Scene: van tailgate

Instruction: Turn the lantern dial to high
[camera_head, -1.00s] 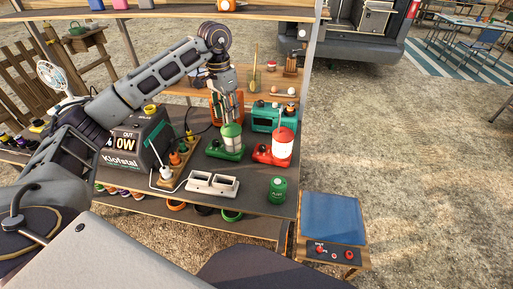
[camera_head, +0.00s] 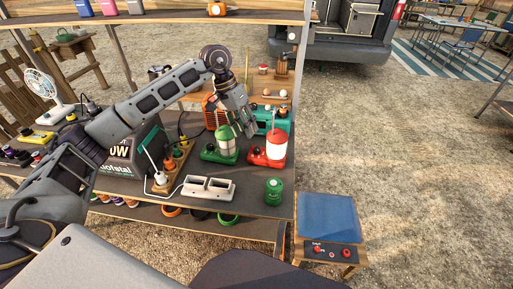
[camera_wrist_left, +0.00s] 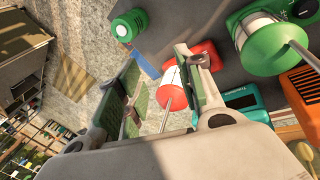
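A red lantern (camera_head: 276,146) with a white globe stands on the bench, its red base extending to the left. A green lantern (camera_head: 224,140) stands just left of it. My left gripper (camera_head: 246,134) is above the bench between the two lanterns, pointing down. In the left wrist view the gripper (camera_wrist_left: 160,88) is open and empty; the red lantern's cap (camera_wrist_left: 174,87) shows in the gap, farther down. The green lantern (camera_wrist_left: 272,48) is right of the fingers. My right gripper is out of view.
A green canister (camera_head: 274,191) stands near the bench's front right corner. A white double socket (camera_head: 208,188) and a black power station (camera_head: 122,160) are to the left. A teal radio (camera_head: 270,118) is behind the lanterns. A blue-topped stand (camera_head: 328,217) is right of the bench.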

